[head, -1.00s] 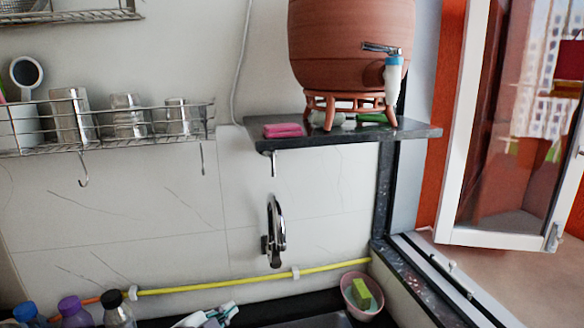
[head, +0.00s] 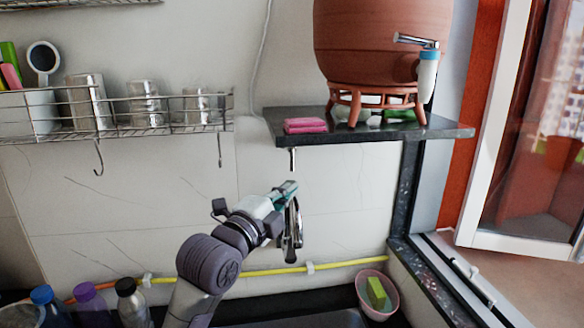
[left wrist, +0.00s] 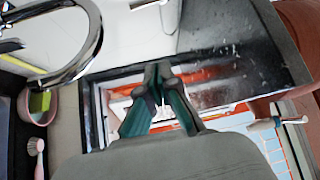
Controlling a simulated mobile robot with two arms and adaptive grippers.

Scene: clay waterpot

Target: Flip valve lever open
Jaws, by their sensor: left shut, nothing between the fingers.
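The large clay waterpot (head: 375,45) stands on a clay stand on the dark shelf, upper right in the head view. Its tap (head: 428,70) is white and blue, with a chrome lever (head: 415,41) on top pointing left. My left gripper (head: 290,187) is below and left of the pot, in front of the wall faucet and apart from the lever. It is shut and empty; its dark green fingers (left wrist: 158,84) meet in the left wrist view. I cannot make out the lever for certain there. My right gripper is not in view.
The dark shelf (head: 330,136) carries a pink sponge (head: 305,126). The chrome faucet (head: 297,225) hangs below it and also shows in the left wrist view (left wrist: 85,50). An open window (head: 530,150) stands at right. A wire rack (head: 150,118) is at left, bottles below.

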